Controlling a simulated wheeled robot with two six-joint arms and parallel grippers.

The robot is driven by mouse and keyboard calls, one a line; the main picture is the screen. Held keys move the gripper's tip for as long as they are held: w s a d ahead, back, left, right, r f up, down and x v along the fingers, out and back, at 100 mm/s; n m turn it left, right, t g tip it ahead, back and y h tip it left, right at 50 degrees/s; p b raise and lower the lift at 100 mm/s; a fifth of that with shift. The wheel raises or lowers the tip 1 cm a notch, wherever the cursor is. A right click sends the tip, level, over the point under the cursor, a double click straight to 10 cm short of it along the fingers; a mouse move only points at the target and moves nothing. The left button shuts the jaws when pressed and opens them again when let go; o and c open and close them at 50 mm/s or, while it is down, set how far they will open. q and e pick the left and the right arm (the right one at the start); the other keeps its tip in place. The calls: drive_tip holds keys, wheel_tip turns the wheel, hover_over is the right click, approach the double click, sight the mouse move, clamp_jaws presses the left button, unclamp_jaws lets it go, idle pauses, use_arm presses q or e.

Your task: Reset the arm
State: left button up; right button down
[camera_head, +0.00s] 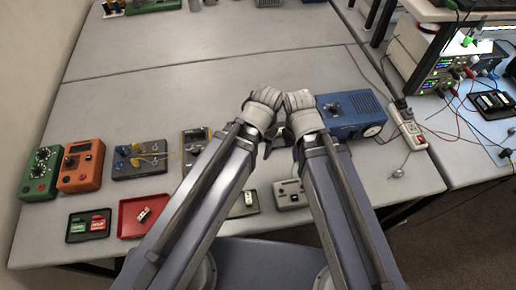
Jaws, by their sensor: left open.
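My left arm comes in from the lower left and my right arm from the lower right. Their pale wrists meet close together over the middle of the table (150,90). My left gripper (268,147) is open below its wrist, with a dark finger showing and nothing seen in it. My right gripper (291,143) is mostly hidden by its own wrist and forearm, so its jaws cannot be read. A blue box-shaped device (352,105) stands just right of my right wrist.
A green meter (41,172), an orange meter (80,166) and a dark module with yellow leads (123,163) stand left. A red tray (130,223) and a black tray (77,235) lie nearer. A white power strip (409,130) is right. The table behind the wrists is mostly clear.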

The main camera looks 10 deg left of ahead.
use_arm(q)
drive_tip(key=shift+s+a, duration=0.1)
drive_tip(key=shift+s, duration=0.1)
wheel_tip(320, 180, down, 5)
drive_tip(key=b, duration=0.5)
drive_tip(key=shift+f, duration=0.2)
use_arm(e)
wheel_tip(320, 180, down, 6)
drive_tip(key=shift+r, duration=0.25)
use_arm(q)
drive_tip(key=shift+r, duration=0.2)
use_arm(e)
drive_tip(key=shift+r, duration=0.2)
